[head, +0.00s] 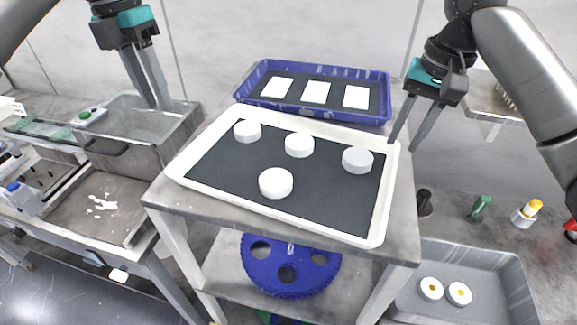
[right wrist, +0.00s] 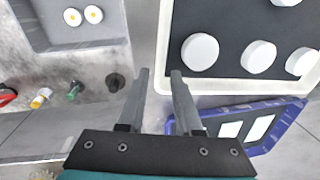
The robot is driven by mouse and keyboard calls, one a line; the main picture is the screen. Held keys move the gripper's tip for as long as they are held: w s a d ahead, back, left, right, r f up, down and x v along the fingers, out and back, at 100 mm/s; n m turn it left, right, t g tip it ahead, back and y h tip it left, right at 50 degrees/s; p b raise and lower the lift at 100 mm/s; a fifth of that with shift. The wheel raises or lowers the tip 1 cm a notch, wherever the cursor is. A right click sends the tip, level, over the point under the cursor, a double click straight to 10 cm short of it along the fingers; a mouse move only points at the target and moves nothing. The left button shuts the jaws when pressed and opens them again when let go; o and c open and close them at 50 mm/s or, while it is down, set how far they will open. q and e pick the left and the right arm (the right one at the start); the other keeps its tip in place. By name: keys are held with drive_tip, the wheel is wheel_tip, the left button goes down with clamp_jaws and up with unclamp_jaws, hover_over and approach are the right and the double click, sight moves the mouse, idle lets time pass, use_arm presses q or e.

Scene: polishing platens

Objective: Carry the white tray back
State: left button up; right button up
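The white tray (head: 377,234) lies on the metal cart in the head view, with a dark mat inside. Several white round pucks (head: 276,183) stand on the mat, one of them greyer. My right gripper (head: 403,146) is open at the tray's right rim. In the right wrist view its fingertips (right wrist: 160,74) lie on either side of the white rim (right wrist: 164,45); I cannot tell how far above it they are. My left gripper (head: 159,107) is open and empty, left of the tray's far left corner, in front of a grey basin in the picture.
A blue tray (head: 388,99) with several white squares sits just behind the white tray. The grey basin (head: 187,130) stands left of the cart (head: 170,201). A blue toothed disc (head: 290,281) is on the cart's lower shelf. Small bottles (head: 527,213) and a grey bin (head: 500,300) are at right.

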wheel_tip(320, 180, up, 8)
drive_tip(key=d, duration=0.1)
drive_tip(key=shift+s, duration=0.2)
idle(0.7)
